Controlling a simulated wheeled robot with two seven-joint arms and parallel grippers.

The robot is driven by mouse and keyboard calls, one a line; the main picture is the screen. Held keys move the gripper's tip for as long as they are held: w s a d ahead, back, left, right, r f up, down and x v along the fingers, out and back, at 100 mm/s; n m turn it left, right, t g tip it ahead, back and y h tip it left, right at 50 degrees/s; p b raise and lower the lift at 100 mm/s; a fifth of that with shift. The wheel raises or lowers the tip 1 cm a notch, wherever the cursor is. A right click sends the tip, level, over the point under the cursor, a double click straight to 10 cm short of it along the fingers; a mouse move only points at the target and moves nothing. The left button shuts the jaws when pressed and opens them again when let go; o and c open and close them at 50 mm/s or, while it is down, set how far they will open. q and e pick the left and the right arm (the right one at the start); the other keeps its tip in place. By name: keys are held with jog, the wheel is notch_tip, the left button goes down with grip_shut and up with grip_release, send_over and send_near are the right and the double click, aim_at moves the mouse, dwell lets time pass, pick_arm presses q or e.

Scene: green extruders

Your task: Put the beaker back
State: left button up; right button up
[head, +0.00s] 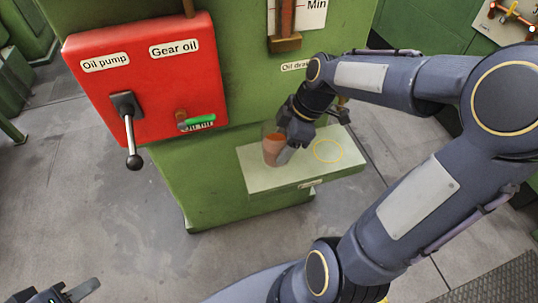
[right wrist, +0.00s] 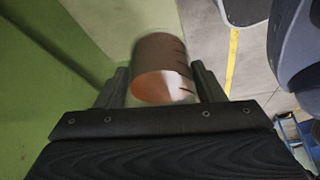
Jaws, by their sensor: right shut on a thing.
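The beaker (head: 271,150) is clear with reddish-brown contents and shows at the left part of the pale green shelf (head: 270,180). My right gripper (head: 284,146) is shut on it from the right side. In the right wrist view the beaker (right wrist: 160,68) sits between the two fingers (right wrist: 165,85). I cannot tell whether its base touches the shelf. A yellow ring (head: 341,158) is marked on the shelf to the right of the beaker, with nothing standing in it. My left gripper (head: 62,292) is only partly in view at the bottom left, away from the shelf.
The green machine carries a red panel (head: 150,75) with an oil pump lever (head: 130,135) and a green-handled gear oil valve (head: 196,122). An oil drain label (head: 294,66) and a gauge (head: 290,20) are above the shelf. Grey floor (head: 110,220) is clear in front.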

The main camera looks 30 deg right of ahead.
jog(key=w+f, duration=0.2)
jog(key=f, duration=0.1)
jog(key=w+f+b, duration=0.1)
jog(key=w+f, duration=0.1)
jog(key=shift+a+f, duration=0.15)
jog(key=shift+a, duration=0.1)
jog(key=shift+w+f+b, duration=0.15)
jog(key=shift+f+b, duration=0.1)
jog(key=shift+f, duration=0.65)
jog(key=shift+w+f+b, duration=0.1)
jog(key=shift+f+b, duration=0.1)
jog(key=shift+f, duration=0.65)
jog(key=shift+f, duration=0.25)
jog(key=o, duration=1.2)
jog(key=shift+r, duration=0.1)
